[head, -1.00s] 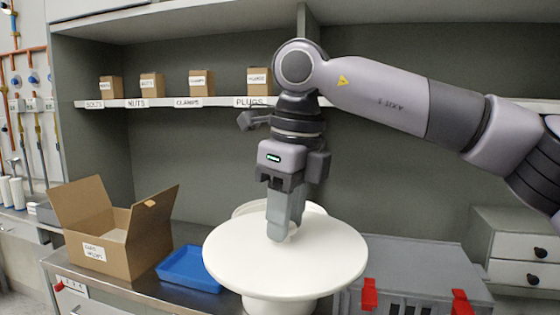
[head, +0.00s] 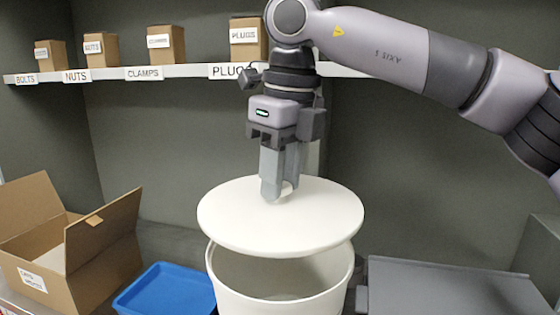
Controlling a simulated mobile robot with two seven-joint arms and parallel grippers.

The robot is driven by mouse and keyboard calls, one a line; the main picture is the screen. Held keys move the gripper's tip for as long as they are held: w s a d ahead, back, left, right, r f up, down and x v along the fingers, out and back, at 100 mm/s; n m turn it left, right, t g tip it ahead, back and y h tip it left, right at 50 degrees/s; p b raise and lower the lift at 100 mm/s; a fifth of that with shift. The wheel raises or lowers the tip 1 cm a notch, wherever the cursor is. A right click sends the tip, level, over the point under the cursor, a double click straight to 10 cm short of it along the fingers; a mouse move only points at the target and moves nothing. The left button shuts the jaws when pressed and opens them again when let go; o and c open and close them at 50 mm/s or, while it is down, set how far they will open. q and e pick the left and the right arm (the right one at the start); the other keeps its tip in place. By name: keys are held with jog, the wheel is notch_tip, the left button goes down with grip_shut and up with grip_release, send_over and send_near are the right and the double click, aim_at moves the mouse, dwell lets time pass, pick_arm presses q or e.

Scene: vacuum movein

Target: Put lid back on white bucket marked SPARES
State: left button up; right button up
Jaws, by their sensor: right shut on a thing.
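The white round lid (head: 280,228) is held level in the head view. My right gripper (head: 274,190) points down and is shut on the lid's small knob, which the fingers mostly hide. The white bucket (head: 285,303) stands open below the lid, and its inner back wall shows under the lid's front edge. The lid hangs above the bucket and covers the back of its mouth; a gap shows at the front. No SPARES mark is visible on the part of the bucket in view. My left gripper is not in view.
An open cardboard box (head: 75,245) and a blue tray (head: 168,290) stand left of the bucket. A grey case (head: 450,288) lies at the right. A shelf (head: 190,72) with several small labelled boxes runs behind my right arm.

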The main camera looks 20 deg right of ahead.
aim_at(282, 201)
jog(key=shift+w, duration=0.3)
jog(key=shift+s+f+b, duration=0.15)
jog(key=shift+f+b, duration=0.55)
jog(key=shift+b, duration=0.05)
notch_tip(282, 201, down, 3)
jog(key=b, duration=0.3)
jog(key=shift+f, duration=0.5)
jog(key=shift+f+b, duration=0.45)
jog(key=shift+b, duration=0.1)
jog(key=shift+f, duration=0.15)
dwell(0.5)
jog(key=shift+p, duration=0.35)
